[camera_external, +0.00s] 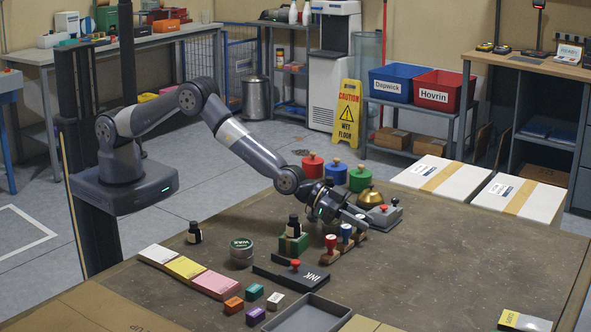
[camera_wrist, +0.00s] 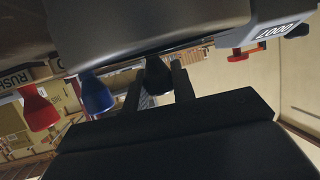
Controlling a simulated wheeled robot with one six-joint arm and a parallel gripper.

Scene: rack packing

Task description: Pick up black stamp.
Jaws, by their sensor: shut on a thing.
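The black stamp (camera_wrist: 157,74) shows its dark handle between the two fingers of my gripper (camera_wrist: 158,86) in the wrist view. My gripper is shut on that handle. In the external view my gripper (camera_external: 352,214) is at the far end of the small wooden stamp rack (camera_external: 340,251), and its fingers largely hide the black stamp. The blue stamp (camera_wrist: 95,93) and the red stamp (camera_wrist: 38,108) stand in a row beside it. In the external view the blue stamp (camera_external: 346,231) and red stamp (camera_external: 331,242) are nearer the camera. The black stamp's base is hidden.
A grey device (camera_external: 385,214) with a red knob stands close beside my gripper. A brass bell (camera_external: 370,197) and red, green and blue knobbed pots stand behind. The table's right side is mostly clear.

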